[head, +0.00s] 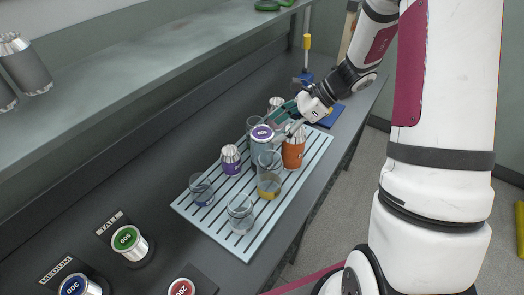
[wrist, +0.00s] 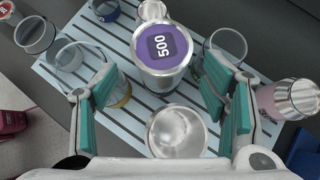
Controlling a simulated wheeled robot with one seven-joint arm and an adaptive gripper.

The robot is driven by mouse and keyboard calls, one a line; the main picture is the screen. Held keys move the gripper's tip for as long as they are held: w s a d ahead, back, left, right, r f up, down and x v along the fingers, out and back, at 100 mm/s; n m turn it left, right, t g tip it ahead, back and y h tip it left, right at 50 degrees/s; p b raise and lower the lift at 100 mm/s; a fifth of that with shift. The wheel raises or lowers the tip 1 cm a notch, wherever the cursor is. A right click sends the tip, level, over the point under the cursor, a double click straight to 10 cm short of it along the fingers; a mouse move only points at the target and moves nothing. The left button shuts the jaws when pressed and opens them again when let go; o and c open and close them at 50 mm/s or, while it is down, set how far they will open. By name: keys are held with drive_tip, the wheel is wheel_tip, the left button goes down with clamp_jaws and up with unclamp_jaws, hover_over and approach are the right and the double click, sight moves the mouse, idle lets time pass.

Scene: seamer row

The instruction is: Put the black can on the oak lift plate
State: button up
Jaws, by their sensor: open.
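My gripper (head: 296,112) is over the far part of the slatted tray. In the wrist view my gripper (wrist: 157,78) has its teal-padded fingers apart, with nothing held. A tall grey can with a purple lid marked 500 (head: 262,133) stands past the fingers; it also shows in the wrist view (wrist: 165,48). An open silver round top (wrist: 178,131) is close below the gripper. The only very dark can I see is a dark grey one with a silver top (head: 27,66) on the upper shelf; I cannot tell whether it is the black can. I cannot make out the oak lift plate.
The pale slatted tray (head: 246,254) holds an orange can (head: 293,152), a purple can (head: 231,160) and several clear jars, crowded around my gripper. Lidded cans, one green (head: 126,238), stand at the near left of the dark bench (head: 150,190). A shelf (head: 130,75) overhangs the back.

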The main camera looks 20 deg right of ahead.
sight(270, 133)
drive_tip(key=shift+p+x, duration=0.3)
drive_tip(key=shift+x, duration=2.95)
drive_tip(key=shift+w, duration=0.15)
clamp_jaws()
